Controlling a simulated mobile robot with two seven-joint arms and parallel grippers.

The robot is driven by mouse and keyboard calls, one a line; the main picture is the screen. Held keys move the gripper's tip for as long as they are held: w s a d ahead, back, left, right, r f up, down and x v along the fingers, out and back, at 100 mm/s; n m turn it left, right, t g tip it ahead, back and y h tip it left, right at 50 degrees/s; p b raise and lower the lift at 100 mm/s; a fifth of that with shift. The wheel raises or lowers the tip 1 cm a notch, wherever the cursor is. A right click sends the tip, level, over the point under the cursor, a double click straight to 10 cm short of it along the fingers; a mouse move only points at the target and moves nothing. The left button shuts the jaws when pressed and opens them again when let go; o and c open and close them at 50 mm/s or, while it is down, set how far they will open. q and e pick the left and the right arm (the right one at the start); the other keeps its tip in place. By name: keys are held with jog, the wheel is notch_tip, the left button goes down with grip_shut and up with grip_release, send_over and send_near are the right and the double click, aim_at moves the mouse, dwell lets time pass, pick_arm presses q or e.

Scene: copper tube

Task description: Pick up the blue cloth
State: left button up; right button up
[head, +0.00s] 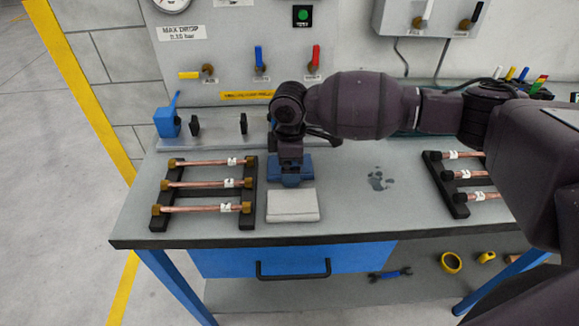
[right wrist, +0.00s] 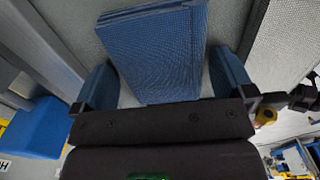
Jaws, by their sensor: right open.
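The blue cloth (right wrist: 152,50) is a folded, woven-looking pad. It lies between the two fingers of my right gripper (right wrist: 165,72) in the right wrist view. The fingers are apart, one on each side of it, with a gap visible on both sides. In the head view, my right gripper (head: 290,176) points down over the bench, just behind a folded pale grey cloth (head: 292,206). There the blue cloth is largely hidden by the gripper, and its blue is hard to separate from the blue fingers. My left gripper is not in view.
A rack of copper tubes (head: 250,212) stands close left of the gripper. Another tube rack (head: 447,190) is on the right. A blue tool (head: 167,122) stands at the back left, below the gauge panel (head: 222,50). Bare bench with a dark stain (head: 380,181) lies between.

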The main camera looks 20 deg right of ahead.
jog(key=c, duration=0.8)
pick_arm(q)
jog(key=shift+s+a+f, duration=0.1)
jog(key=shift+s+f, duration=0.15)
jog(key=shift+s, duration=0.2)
pick_arm(e)
jog(key=shift+c, duration=0.6)
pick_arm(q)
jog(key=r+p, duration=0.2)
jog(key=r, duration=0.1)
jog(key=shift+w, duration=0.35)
pick_arm(e)
notch_tip(320, 180, up, 20)
jog(key=shift+o, duration=1.2)
jog(key=shift+c, duration=0.8)
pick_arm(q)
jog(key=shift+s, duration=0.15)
pick_arm(e)
jog(key=shift+s, duration=0.1)
